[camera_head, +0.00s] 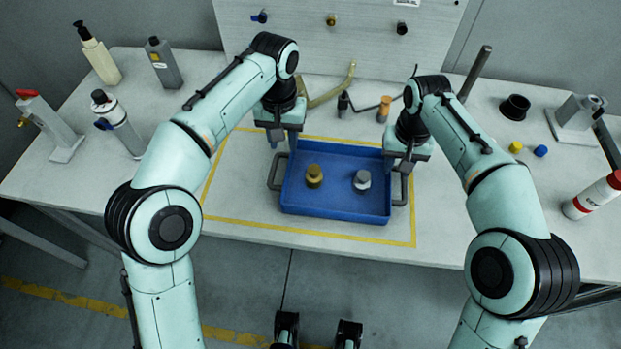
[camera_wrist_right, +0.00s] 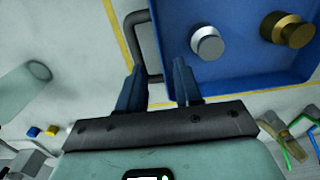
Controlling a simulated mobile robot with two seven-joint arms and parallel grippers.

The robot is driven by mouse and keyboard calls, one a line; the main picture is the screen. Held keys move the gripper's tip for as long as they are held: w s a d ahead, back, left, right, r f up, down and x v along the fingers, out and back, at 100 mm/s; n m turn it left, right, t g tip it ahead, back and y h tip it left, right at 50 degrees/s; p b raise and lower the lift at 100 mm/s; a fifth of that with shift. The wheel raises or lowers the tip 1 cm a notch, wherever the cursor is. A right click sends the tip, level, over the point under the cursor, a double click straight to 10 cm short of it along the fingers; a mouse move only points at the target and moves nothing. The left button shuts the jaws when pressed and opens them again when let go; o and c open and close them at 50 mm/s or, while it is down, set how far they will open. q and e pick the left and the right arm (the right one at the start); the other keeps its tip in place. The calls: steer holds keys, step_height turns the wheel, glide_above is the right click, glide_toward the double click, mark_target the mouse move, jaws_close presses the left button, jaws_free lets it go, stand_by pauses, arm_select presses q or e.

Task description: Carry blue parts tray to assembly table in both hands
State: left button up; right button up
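The blue parts tray (camera_head: 335,209) sits level on a grey bench, inside a yellow outline. A brass part (camera_head: 314,176) and a silver part (camera_head: 362,180) stand in it; both show in the right wrist view. The tray has a dark handle at each end. My left gripper (camera_head: 282,142) is open just above and behind the left handle (camera_head: 272,174). My right gripper (camera_head: 405,165) is near the right handle (camera_head: 405,190). In the right wrist view its fingers (camera_wrist_right: 157,88) are apart, with part of that handle (camera_wrist_right: 147,42) showing between and beyond them; contact cannot be told.
Bottles (camera_head: 98,55) and a grey stand (camera_head: 48,127) are at the left. A black ring (camera_head: 514,107), yellow and blue caps, a clamp (camera_head: 577,114) and a red-capped bottle (camera_head: 592,196) are at the right. A pegboard panel (camera_head: 350,50) rises behind. Bare bench lies left of the tray.

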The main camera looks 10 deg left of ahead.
steer(key=shift+r, duration=2.3)
